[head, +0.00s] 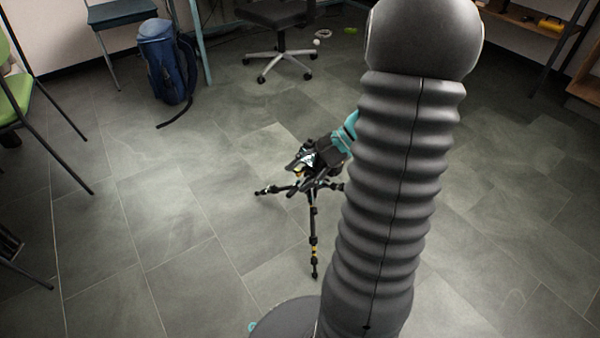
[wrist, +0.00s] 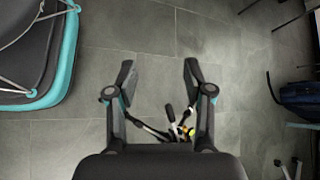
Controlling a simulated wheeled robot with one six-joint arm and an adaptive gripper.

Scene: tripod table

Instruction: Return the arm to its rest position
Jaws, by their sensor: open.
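My gripper (head: 297,166) hangs over the black tripod (head: 313,228) in the head view and hides much of its top. In the wrist view my gripper (wrist: 158,72) has its two fingers wide apart, with bare floor between the tips. The tripod (wrist: 172,122) shows there below and between the finger bases, partly hidden by the gripper body. Small yellow and white parts show at its top; I cannot tell what they are. The tripod stands upright on spread legs. My grey ribbed arm covers the right middle of the head view.
A blue backpack (head: 163,62) stands on the floor at the back left. An office chair (head: 277,37) is behind the tripod. A green chair (head: 17,95) is at the left edge, a shelf (head: 535,27) at the back right. The tiled floor around the tripod is clear.

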